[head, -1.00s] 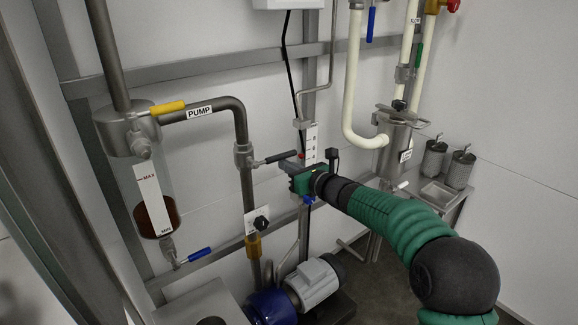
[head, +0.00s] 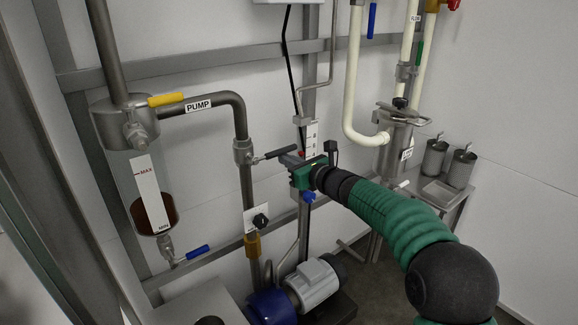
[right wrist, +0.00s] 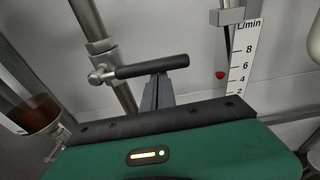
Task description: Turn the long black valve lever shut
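The long black valve lever (head: 281,152) sticks out to the right from a metal valve (head: 243,152) on the vertical pump pipe, tilted slightly up toward its free end. In the right wrist view the lever (right wrist: 152,67) lies almost level across the picture. My right gripper (head: 284,160) is at the lever's outer half. In the right wrist view its fingers (right wrist: 158,88) are close together, with their tips at the lever's lower edge and partly hidden by it. I cannot tell whether they touch it. My left gripper is not in view.
A yellow-handled valve (head: 166,99) is at upper left, and a blue-handled valve (head: 197,252) is below the sight glass. A flow scale (head: 311,138) stands just behind my right gripper. A black knob (head: 260,221) and a pump motor (head: 312,285) are below.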

